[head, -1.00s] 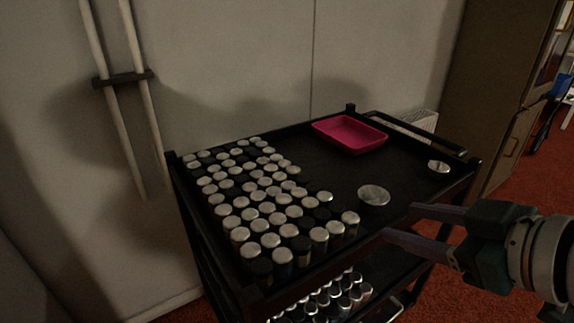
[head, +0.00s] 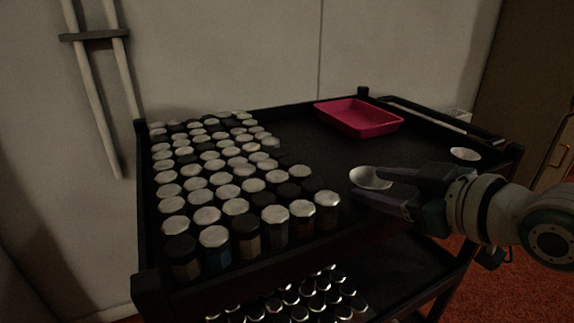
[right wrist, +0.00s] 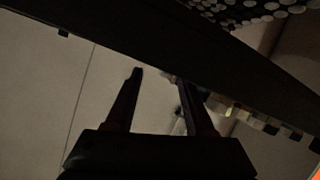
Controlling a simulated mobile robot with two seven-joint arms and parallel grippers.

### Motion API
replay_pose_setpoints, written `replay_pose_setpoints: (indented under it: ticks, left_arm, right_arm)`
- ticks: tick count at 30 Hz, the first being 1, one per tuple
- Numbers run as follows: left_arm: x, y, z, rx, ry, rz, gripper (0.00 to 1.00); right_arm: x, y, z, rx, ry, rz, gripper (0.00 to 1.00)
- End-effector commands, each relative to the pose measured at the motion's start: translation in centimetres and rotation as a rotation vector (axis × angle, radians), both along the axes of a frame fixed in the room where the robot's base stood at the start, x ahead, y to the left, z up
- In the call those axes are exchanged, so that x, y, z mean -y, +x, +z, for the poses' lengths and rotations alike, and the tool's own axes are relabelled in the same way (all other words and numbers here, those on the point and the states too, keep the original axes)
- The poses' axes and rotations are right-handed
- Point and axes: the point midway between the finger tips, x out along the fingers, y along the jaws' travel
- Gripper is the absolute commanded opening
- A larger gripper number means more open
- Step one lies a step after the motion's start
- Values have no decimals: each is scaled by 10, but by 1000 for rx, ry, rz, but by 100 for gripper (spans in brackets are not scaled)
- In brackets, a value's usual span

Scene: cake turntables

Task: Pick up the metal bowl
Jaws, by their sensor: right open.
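The metal bowl (head: 368,177) is a small, shallow, shiny dish on the black cart top, right of the jars. My right gripper (head: 368,184) reaches in from the right with its fingers open, tips at the bowl's near right side. The upper finger overlaps the bowl's right edge in the head view; I cannot tell whether it touches. The right wrist view shows both fingers (right wrist: 160,76) spread with nothing visible between them; I cannot make out the bowl there. My left gripper is in neither view.
Several rows of lidded jars (head: 235,207) fill the left of the cart top (head: 300,150). A pink tray (head: 358,119) lies at the back, and a small light round dish (head: 465,154) at the right. More jars (head: 300,295) stand on the shelf below. Raised posts and rails edge the cart.

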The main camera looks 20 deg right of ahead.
Motion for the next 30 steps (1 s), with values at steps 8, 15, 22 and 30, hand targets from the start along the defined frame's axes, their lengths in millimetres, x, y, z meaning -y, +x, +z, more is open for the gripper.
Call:
replay_pose_setpoints:
  ticks: [8,15,22,30]
  left_arm:
    - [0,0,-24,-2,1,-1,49]
    - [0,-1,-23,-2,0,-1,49]
    - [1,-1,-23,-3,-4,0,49]
    - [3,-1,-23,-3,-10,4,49]
  right_arm:
    - [-3,34,-19,1,0,0,54]
    - [-4,36,-19,-1,0,1,54]
    - [-4,36,-18,-1,0,0,32]
    - [-4,36,-18,-1,-1,0,1]
